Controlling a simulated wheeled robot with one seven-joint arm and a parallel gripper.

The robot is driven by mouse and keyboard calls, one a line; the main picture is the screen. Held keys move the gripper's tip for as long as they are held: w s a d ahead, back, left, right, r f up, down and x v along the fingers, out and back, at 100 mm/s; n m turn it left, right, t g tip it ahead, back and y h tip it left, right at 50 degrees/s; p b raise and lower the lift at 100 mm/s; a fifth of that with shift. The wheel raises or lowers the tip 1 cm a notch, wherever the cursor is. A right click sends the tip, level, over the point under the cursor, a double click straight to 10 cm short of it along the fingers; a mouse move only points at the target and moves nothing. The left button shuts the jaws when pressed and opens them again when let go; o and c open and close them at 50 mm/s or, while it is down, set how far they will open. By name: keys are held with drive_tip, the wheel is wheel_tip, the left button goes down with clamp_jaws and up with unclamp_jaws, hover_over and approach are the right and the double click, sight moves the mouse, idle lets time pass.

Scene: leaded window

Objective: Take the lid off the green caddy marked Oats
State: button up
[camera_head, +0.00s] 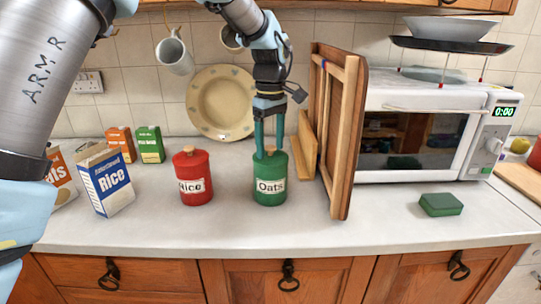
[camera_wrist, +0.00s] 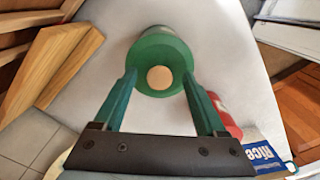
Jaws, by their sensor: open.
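The green caddy marked Oats (camera_head: 270,188) stands upright on the counter, with its green lid on. In the wrist view I see the lid (camera_wrist: 160,50) from above, with a round pale wooden knob (camera_wrist: 159,77) at its middle. My gripper (camera_head: 269,154) points down over the lid. Its teal fingers are open, one on each side of the knob and apart from it in the wrist view (camera_wrist: 160,88). In the head view the fingers hide most of the knob.
A red Rice caddy (camera_head: 193,178) stands to the left. A wooden board (camera_head: 343,135) leans upright close on the right, before the microwave (camera_head: 420,130). A plate (camera_head: 219,102) leans at the back wall. A blue Rice box (camera_head: 107,182) stands further left. The counter in front is clear.

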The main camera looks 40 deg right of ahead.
clamp_jaws()
idle(0.5)
